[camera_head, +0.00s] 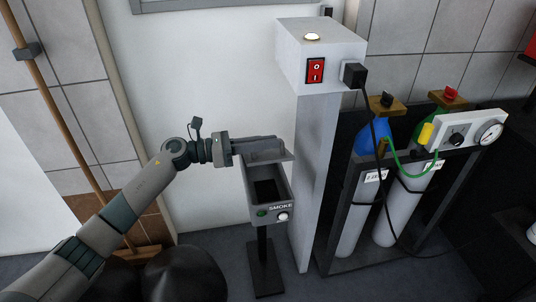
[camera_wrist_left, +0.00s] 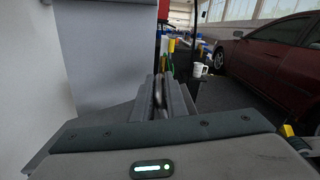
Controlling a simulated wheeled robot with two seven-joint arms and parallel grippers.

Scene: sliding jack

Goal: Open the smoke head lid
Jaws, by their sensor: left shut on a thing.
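The grey smoke head box (camera_head: 267,211), marked SMOKE, stands on a dark post with a green button and a white knob on its front. Its lid (camera_head: 284,156) is raised at the back, and the dark inside of the box shows. My left gripper (camera_head: 272,143) is at the top of the raised lid and is shut on it. In the left wrist view the fingers (camera_wrist_left: 160,98) are close together with a thin grey piece between them. The fingers hide part of the lid. My right gripper is not in view.
A white column (camera_head: 314,180) with a red switch box stands just right of the smoke head. Gas cylinders (camera_head: 397,205) in a dark frame stand further right. A wooden pole (camera_head: 62,110) leans at the left. A white wall is behind.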

